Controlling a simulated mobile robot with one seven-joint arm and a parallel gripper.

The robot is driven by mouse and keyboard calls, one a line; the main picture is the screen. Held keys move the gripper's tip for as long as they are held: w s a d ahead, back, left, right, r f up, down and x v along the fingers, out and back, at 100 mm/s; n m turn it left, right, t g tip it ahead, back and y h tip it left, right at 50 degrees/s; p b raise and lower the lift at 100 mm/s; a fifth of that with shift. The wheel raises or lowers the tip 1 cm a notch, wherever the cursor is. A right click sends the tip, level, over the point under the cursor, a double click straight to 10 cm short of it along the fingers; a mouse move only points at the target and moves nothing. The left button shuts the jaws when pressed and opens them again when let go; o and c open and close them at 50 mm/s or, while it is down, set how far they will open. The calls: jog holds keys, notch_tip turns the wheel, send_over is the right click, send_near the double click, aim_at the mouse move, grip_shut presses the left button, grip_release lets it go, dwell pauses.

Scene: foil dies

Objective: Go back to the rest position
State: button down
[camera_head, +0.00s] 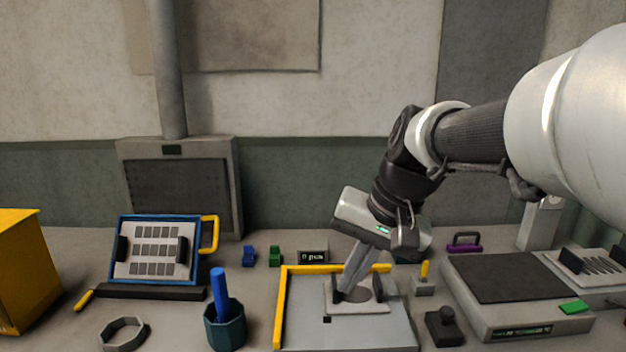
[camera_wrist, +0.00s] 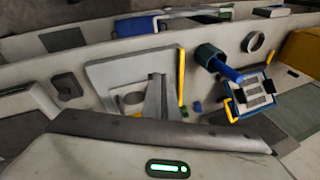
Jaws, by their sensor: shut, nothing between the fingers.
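My gripper (camera_head: 343,297) is shut and empty. It points down over the grey plate (camera_head: 297,333) with a yellow edge bar, close above a light block with a dark round recess (camera_head: 372,307). Whether the fingertips touch the block I cannot tell. In the wrist view my gripper's fingers (camera_wrist: 155,112) show beside the round recess (camera_wrist: 132,99). My arm reaches in from the right of the head view.
A blue-framed panel (camera_head: 120,248) and a dark teal cup with a blue rod (camera_head: 224,328) stand left. A yellow box (camera_head: 22,270) is at far left. A flat grey device (camera_head: 520,318) and a black knob (camera_head: 444,328) are right. Small blue and green blocks (camera_head: 274,256) lie behind.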

jog(key=s+d+f+n+t+h+b, duration=0.1)
jog(key=s+d+f+t+h, duration=0.2)
jog(key=s, duration=0.4)
jog(key=s+d+f+n+b, duration=0.1)
jog(key=s+d+f+n, duration=0.15)
jog(key=s+d, duration=0.35)
notch_tip(320, 180, up, 20)
jog(key=a+p, duration=0.1)
jog(key=p, duration=1.9)
jog(key=shift+s+r+m, duration=0.15)
jog(key=shift+m, duration=0.2)
